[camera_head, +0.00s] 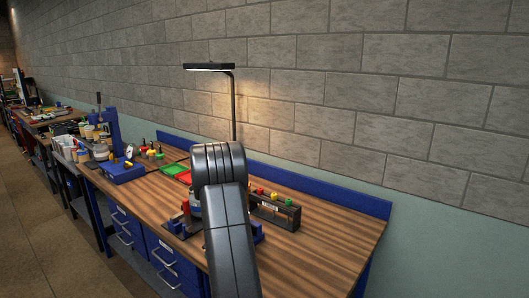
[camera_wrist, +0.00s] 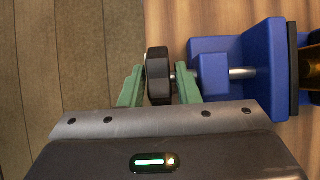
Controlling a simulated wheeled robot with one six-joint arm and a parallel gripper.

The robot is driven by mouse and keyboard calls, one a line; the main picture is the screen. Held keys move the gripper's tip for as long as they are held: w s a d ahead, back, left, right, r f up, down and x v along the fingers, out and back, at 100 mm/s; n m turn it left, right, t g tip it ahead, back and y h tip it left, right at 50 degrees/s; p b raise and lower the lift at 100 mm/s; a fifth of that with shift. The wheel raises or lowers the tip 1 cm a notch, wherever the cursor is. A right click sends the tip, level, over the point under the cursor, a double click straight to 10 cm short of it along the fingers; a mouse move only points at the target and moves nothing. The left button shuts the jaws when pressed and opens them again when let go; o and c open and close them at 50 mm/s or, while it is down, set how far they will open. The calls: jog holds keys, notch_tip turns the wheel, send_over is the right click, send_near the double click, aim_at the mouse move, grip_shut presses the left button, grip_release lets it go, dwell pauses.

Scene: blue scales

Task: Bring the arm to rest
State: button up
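In the wrist view, the two green fingers of my gripper (camera_wrist: 160,72) stand on either side of a round black knob (camera_wrist: 158,85). The knob sits on a metal rod that runs right into a blue clamp-like body (camera_wrist: 232,62). The fingers are close to the knob's sides, but I cannot tell whether they press on it. In the head view, my dark arm reaches forward over the workbench (camera_head: 330,235) and hides my gripper. A bit of blue shows just right of the arm.
A rack with coloured pieces (camera_head: 278,212) stands right of my arm. A lamp (camera_head: 233,100) rises behind it. A blue box with a dial (camera_head: 122,172) and red and green trays (camera_head: 174,169) lie to the left. The bench's right end is clear.

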jog(key=x, duration=0.4)
jog(key=shift+p, duration=0.4)
jog(key=shift+d+r+t+y, duration=0.1)
jog(key=shift+r+t+y, duration=0.05)
jog(key=shift+t+y, duration=0.2)
jog(key=shift+y+b, duration=0.35)
jog(key=shift+b, duration=0.05)
jog(key=shift+t, duration=0.25)
jog(key=shift+t+y+b, duration=0.3)
jog(key=shift+y+b, duration=0.2)
jog(key=shift+b, duration=0.25)
jog(key=y+b, duration=0.1)
jog(key=b, duration=0.2)
jog(key=shift+w+t, duration=0.1)
jog(key=shift+t, duration=0.3)
jog(key=shift+b, duration=0.6)
jog(key=t+y+b, duration=0.1)
jog(key=b, duration=0.4)
jog(key=t+y+b, duration=0.1)
jog(key=y+b, duration=0.1)
jog(key=b, duration=0.3)
jog(key=shift+a+r+t, duration=0.2)
jog(key=shift+r+t, duration=0.1)
